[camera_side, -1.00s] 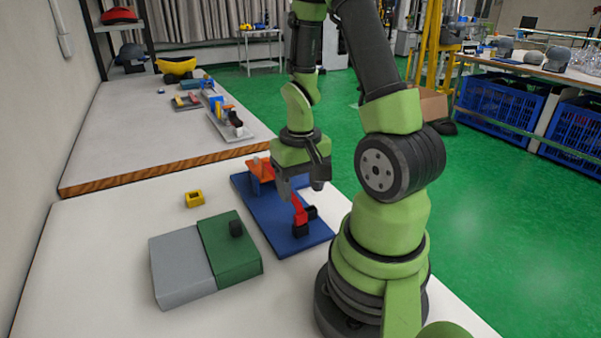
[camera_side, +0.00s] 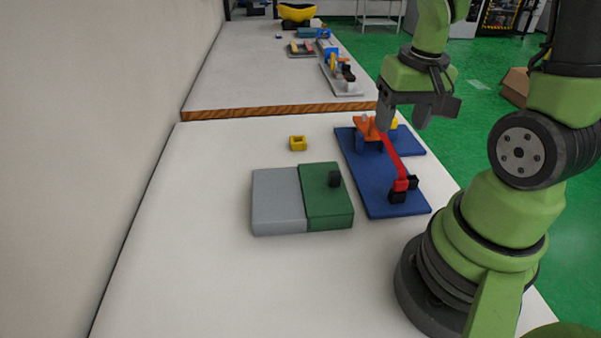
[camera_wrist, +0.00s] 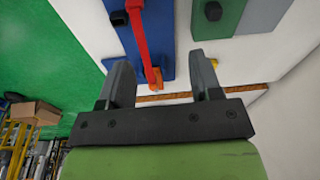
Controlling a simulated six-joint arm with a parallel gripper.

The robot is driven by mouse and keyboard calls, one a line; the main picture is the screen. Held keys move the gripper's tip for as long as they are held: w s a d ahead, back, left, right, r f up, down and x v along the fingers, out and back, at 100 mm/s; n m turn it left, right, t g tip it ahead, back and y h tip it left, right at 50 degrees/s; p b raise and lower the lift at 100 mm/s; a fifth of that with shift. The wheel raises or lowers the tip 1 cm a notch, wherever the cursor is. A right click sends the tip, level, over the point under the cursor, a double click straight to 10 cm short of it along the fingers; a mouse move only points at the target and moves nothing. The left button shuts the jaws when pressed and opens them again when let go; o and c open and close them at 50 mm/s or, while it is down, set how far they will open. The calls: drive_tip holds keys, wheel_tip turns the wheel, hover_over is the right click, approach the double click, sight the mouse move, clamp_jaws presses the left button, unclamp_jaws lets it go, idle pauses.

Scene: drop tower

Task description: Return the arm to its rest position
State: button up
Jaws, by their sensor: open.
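My gripper (camera_side: 405,115) is in the air above the far part of the blue base (camera_side: 372,187) in the side view. Its two fingers are apart with nothing between them, also in the wrist view (camera_wrist: 160,78). On the blue base are an orange piece (camera_side: 366,126), a long red bar (camera_side: 392,158) sloping down toward the near end, and a black block (camera_side: 398,192) there. A small yellow piece (camera_side: 394,123) shows beside the orange piece, partly behind my gripper.
A grey and green block (camera_side: 278,200) with a black knob (camera_side: 334,178) lies left of the blue base. A yellow hollow block (camera_side: 298,143) stands alone behind it. A second table (camera_side: 260,75) with several objects lies beyond. The table's front left is clear.

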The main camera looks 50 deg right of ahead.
drive_tip(key=s+a+r+n+t+y, duration=0.2)
drive_tip(key=a+r+t, duration=0.4)
drive_tip(key=a+r, duration=0.7)
drive_tip(key=shift+s+r+n+y, duration=0.15)
drive_tip(key=shift+s+n+y, duration=0.25)
drive_tip(key=shift+n, duration=0.7)
drive_tip(key=shift+s+d, duration=0.1)
drive_tip(key=shift+c, duration=0.2)
